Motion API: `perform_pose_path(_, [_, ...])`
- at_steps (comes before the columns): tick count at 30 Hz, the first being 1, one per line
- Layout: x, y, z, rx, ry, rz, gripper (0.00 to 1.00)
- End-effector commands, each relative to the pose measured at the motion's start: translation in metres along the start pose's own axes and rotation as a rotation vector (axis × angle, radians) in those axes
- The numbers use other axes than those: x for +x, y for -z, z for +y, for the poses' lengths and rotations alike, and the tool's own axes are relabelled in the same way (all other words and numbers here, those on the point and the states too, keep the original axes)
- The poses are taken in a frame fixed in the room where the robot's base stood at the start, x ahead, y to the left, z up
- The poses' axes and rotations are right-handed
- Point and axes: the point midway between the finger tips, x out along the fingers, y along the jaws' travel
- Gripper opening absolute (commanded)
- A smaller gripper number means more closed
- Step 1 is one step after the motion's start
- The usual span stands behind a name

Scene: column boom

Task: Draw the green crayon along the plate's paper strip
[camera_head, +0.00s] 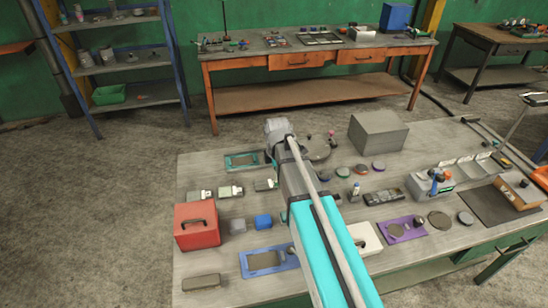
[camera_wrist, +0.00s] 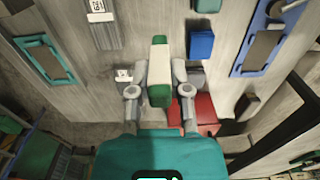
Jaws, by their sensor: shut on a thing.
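My gripper (camera_wrist: 159,77) is shut on the green crayon (camera_wrist: 160,56), which has green ends and a white wrapper, in the wrist view. The crayon is apart from the plates in that picture; its height above the bench is hard to judge. A teal plate with a grey-brown strip (camera_wrist: 44,58) lies at the left of the wrist view, and a blue plate with a similar strip (camera_wrist: 262,45) at the right. In the head view the teal plate (camera_head: 232,161), blue plate (camera_head: 247,263) and a purple plate (camera_head: 413,235) show. My arm hides the fingers and crayon there.
A red box (camera_head: 197,227), a blue block (camera_head: 263,222) and a grey box (camera_head: 378,133) stand on the bench (camera_head: 215,260). Several round discs and a caddy (camera_head: 432,183) are at the right. Bare bench shows around the blue plate.

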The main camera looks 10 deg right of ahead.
Motion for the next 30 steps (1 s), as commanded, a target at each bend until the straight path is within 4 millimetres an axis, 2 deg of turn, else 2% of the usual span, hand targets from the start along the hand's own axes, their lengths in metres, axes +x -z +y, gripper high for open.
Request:
perform_pose_path(19, [0.002, -0.013, 0.005, 0.022, 0.000, 0.000, 0.00])
perform_pose_path(23, [0.006, -0.013, 0.019, 0.022, 0.000, 0.000, 0.00])
perform_pose_path(30, [0.018, -0.012, 0.059, 0.019, 0.000, 0.000, 0.00])
